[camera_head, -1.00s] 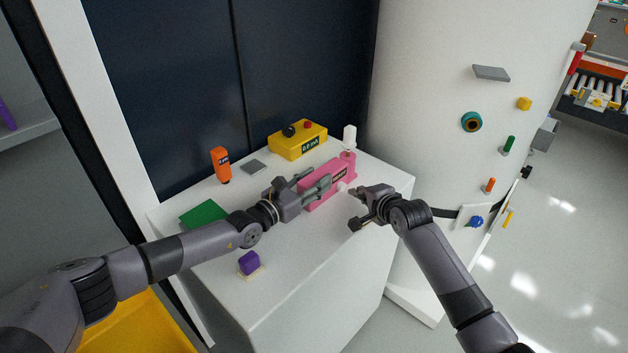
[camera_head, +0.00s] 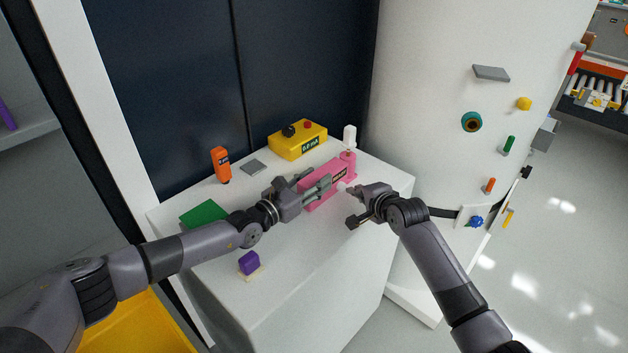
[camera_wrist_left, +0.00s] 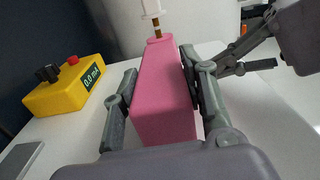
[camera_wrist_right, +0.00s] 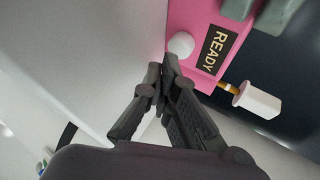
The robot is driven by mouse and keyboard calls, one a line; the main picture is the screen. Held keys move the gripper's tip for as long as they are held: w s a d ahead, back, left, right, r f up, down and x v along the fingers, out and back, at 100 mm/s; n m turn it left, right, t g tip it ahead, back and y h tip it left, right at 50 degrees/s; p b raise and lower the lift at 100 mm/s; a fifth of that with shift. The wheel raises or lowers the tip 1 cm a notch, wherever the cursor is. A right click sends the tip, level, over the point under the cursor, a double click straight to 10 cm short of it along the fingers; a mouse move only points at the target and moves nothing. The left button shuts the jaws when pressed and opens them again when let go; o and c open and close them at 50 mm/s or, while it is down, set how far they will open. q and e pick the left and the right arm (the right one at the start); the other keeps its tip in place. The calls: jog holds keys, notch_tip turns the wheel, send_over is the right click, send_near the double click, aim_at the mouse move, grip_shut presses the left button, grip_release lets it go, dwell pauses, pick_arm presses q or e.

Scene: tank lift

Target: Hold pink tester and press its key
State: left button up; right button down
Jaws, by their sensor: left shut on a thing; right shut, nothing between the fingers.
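The pink tester (camera_head: 328,188) stands on the white cabinet top. My left gripper (camera_head: 322,184) is shut on its sides; the left wrist view shows the pink body (camera_wrist_left: 163,95) between the two fingers. In the right wrist view the tester (camera_wrist_right: 197,25) has a dark label reading READY (camera_wrist_right: 216,48) and a round white key (camera_wrist_right: 181,45). My right gripper (camera_wrist_right: 163,70) is shut and empty, its fingertips right beside the key; I cannot tell whether they touch it. A white-capped probe (camera_wrist_right: 257,101) stands at the tester's end.
A yellow meter (camera_head: 298,141) reading 0.0 mA stands behind the tester. An orange device (camera_head: 221,164), a grey plate (camera_head: 253,167), a green pad (camera_head: 203,214) and a purple block (camera_head: 249,262) are also on the cabinet. The front right of the top (camera_head: 305,265) is clear.

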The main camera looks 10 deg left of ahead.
jog(key=shift+w+a, duration=0.35)
jog(key=shift+a, duration=0.1)
dwell(0.8)
jog(key=shift+s+d, duration=0.6)
jog(key=shift+d, duration=0.15)
jog(key=shift+s+d, duration=0.9)
jog(key=shift+d, duration=0.3)
jog(key=shift+s+d, duration=0.85)
jog(key=shift+d, duration=0.35)
pick_arm(q)
jog(key=o, duration=1.4)
